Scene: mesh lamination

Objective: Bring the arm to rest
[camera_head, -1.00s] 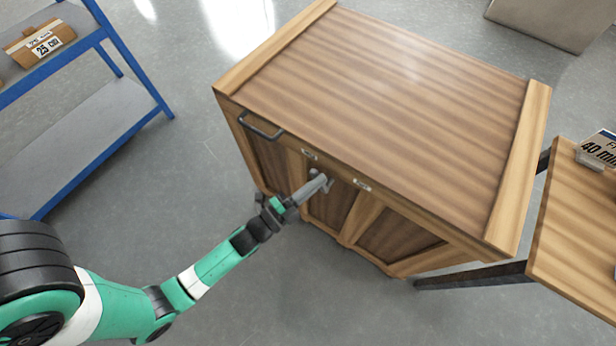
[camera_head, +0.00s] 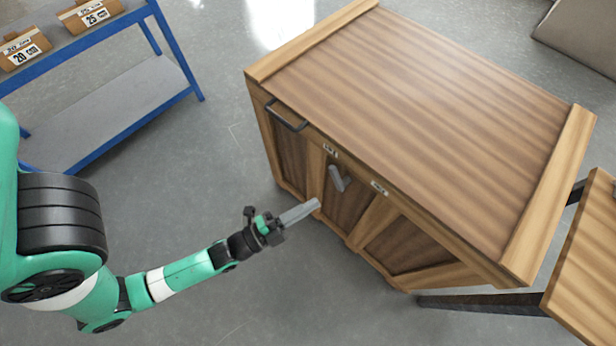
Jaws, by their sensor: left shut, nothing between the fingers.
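My left gripper (camera_head: 316,204) is at the end of my green and black left arm, which comes in from the left. Its fingers are shut with nothing between them. It points toward the front of a wooden cabinet (camera_head: 430,110) and appears apart from it. A grey handle (camera_head: 339,179) on the cabinet's front lies just beyond the fingertips. My right gripper is not in view.
A blue-framed shelf (camera_head: 110,115) with labelled boxes (camera_head: 93,14) stands at the upper left. A dark bar handle (camera_head: 286,117) sticks out at the cabinet's left. A wooden table (camera_head: 590,265) is at the right. Grey floor (camera_head: 300,300) is clear in front of the cabinet.

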